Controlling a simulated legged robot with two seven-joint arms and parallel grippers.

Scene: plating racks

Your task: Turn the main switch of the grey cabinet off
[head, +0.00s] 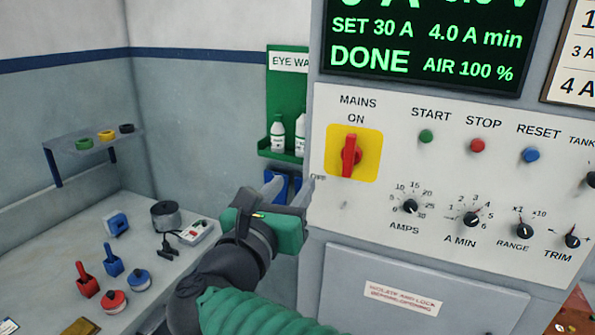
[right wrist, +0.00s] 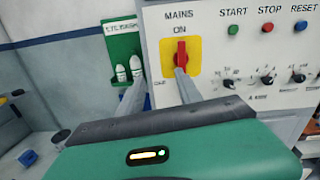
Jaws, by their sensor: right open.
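The main switch (head: 350,156) is a red rotary handle on a yellow plate (head: 370,142), under the words MAINS and ON. Its handle stands upright, in line with ON; an OFF label, partly hidden in the head view, sits at the plate's lower left. The switch also shows in the right wrist view (right wrist: 181,52). My right gripper (head: 290,188) is open and empty, below and left of the switch in the head view. In the right wrist view one finger overlaps the lower part of the yellow plate; I cannot tell if it touches. My left gripper is not in view.
The grey cabinet's panel (head: 420,95) carries START (head: 426,136), STOP (head: 478,145) and RESET (head: 530,155) buttons and several knobs right of the switch. A green eye-wash shelf (head: 282,105) with bottles is left of it. A bench (head: 50,225) with padlocks and other items stands at left.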

